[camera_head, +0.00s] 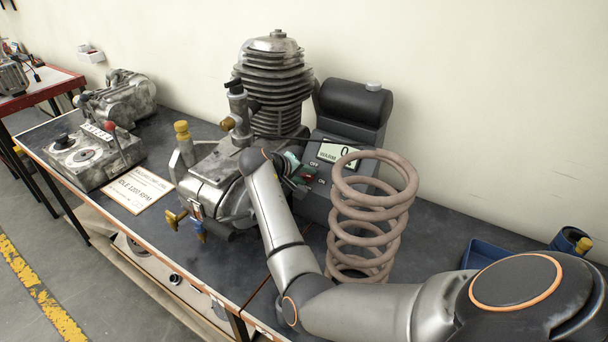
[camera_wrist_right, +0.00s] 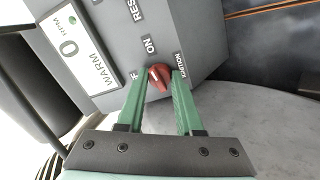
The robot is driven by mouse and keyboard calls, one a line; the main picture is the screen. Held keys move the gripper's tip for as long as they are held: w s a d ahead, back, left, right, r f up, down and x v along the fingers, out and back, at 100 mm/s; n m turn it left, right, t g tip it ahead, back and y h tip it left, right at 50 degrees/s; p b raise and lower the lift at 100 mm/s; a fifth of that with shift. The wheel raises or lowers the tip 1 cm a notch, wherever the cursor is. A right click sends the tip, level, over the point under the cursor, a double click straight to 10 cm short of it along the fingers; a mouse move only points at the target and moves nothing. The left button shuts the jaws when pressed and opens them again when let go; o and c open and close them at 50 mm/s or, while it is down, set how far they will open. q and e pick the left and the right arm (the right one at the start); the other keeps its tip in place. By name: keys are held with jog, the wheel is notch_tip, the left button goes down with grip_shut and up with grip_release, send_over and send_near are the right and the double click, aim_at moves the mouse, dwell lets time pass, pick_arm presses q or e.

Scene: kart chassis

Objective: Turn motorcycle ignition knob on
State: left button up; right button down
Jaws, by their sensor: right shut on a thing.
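The red ignition knob (camera_wrist_right: 160,79) sits on the grey face of the control box (camera_wrist_right: 205,35), beside the OFF, ON and IGNITION labels in the right wrist view. My right gripper (camera_wrist_right: 159,84) has its green fingers on either side of the knob, shut on it. A light mark shows on the knob's upper left edge; I cannot tell surely which label it points to. In the head view the right gripper (camera_head: 294,170) is at the box's front, mostly hiding the knob. The box's display (camera_head: 340,153) reads 0 and WARM. My left gripper is not in view.
A finned engine (camera_head: 272,85) stands left of the box. A large coil spring (camera_head: 372,215) stands close right of my right gripper. A lever-and-dial unit (camera_head: 85,158) and a sign (camera_head: 138,188) are farther left. A blue tray (camera_head: 485,254) lies at the right.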

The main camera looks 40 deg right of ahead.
jog(key=shift+m, duration=0.7)
jog(key=c, duration=0.6)
grip_release()
jog(key=shift+o, duration=0.2)
jog(key=shift+r, duration=0.15)
